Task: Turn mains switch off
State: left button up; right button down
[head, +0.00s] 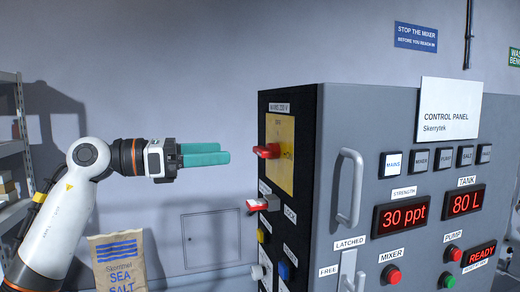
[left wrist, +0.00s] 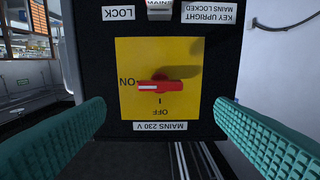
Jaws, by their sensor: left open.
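The mains switch is a red rotary handle (head: 267,151) on a yellow plate (head: 284,172), on the black side face of the grey cabinet. In the left wrist view, which is upside down, the handle (left wrist: 160,87) lies horizontal. Its white-marked end points at the word ON on the yellow plate (left wrist: 190,60); OFF is printed at the plate's picture-bottom edge. My left gripper (head: 226,155) is open and empty, apart from the handle and facing it at about its height. In the wrist view its teal fingers (left wrist: 160,112) stand either side of the plate. My right gripper is out of view.
Below the switch, a red and white piece (head: 263,203) sticks out near the LOCK label. Knobs lie lower on that face. A vertical handle (head: 348,187) stands on the cabinet front (head: 335,115). A sea salt bag (head: 118,265) and shelf (head: 10,150) are at left.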

aim_at(257, 151)
pick_arm(q)
jog(key=p+x, duration=0.2)
jog(key=x, duration=0.7)
jog(key=shift+d, duration=0.1)
jog(key=shift+w+d+f, duration=0.1)
jog(key=shift+w+d, duration=0.05)
jog(key=shift+d, duration=0.2)
jog(key=c, duration=1)
